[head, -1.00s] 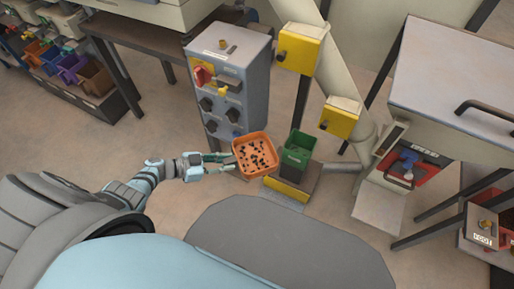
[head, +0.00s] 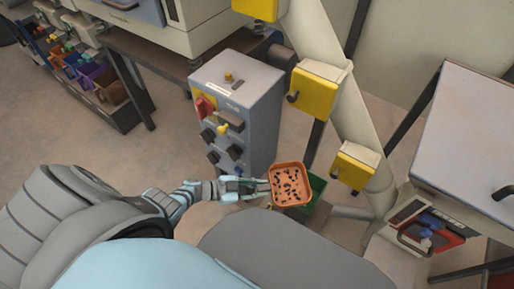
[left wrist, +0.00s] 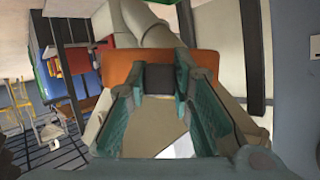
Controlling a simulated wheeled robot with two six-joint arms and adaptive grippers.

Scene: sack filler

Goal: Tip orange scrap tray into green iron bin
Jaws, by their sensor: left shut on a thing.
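The orange scrap tray (head: 292,204) holds many small dark scraps and looks about level in the head view. My left gripper (head: 264,188) is shut on its left side. In the left wrist view the fingers (left wrist: 160,82) close on a dark block at the orange tray wall (left wrist: 203,62). The green iron bin (head: 318,184) is just right of the tray, which covers much of it in the head view. I cannot see into the bin. My right gripper is not in view.
A grey control cabinet (head: 262,115) with knobs and a red switch stands close behind my left gripper. A sloping beige chute with yellow boxes (head: 317,90) rises behind the bin. A grey table (head: 480,130) is at right.

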